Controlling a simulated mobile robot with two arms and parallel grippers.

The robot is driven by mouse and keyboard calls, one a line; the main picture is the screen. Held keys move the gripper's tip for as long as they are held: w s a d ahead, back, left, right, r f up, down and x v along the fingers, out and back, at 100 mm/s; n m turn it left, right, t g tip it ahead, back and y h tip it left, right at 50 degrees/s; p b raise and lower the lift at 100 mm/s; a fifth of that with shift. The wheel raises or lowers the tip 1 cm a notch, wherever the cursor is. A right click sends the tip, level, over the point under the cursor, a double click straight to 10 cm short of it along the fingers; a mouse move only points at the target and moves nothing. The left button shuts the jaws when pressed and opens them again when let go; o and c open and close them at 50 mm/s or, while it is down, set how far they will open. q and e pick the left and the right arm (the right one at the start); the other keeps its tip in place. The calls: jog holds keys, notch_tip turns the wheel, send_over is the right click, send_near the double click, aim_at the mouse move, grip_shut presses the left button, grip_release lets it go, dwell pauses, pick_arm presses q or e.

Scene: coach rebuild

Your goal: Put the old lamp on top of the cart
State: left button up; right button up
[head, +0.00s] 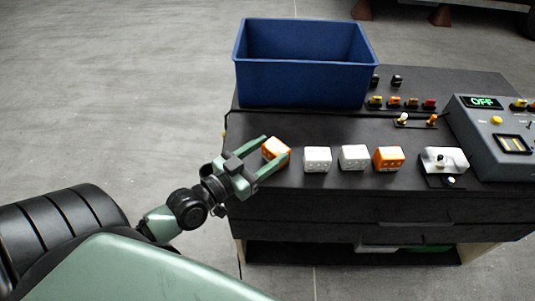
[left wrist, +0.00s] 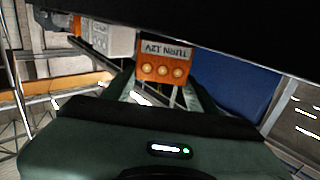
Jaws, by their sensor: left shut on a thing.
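My left gripper (head: 268,160) is shut on an orange lamp block (head: 275,150) at the left front part of the cart top (head: 330,125). The block sits tilted between the fingertips; I cannot tell whether it touches the top. In the left wrist view the orange lamp block (left wrist: 165,68) shows the label "TURN 12V" and several round spots between the fingers. Two white blocks (head: 317,158) (head: 354,157) and another orange block (head: 388,159) stand in a row to its right. My right gripper is not in view.
A blue open bin (head: 305,85) stands at the back left of the cart. A small fixture (head: 445,163) with a white piece is right of the row. A grey console (head: 500,140) reading "OFF" is at the right. Small coloured parts (head: 395,101) lie behind. Floor at left is clear.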

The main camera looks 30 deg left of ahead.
pick_arm(q)
jog(key=shift+f, duration=0.15)
jog(key=shift+f, duration=0.15)
jog(key=o, duration=1.5)
jog(key=shift+c, duration=0.2)
jog(key=b+v, duration=0.1)
jog(key=v, duration=1.1)
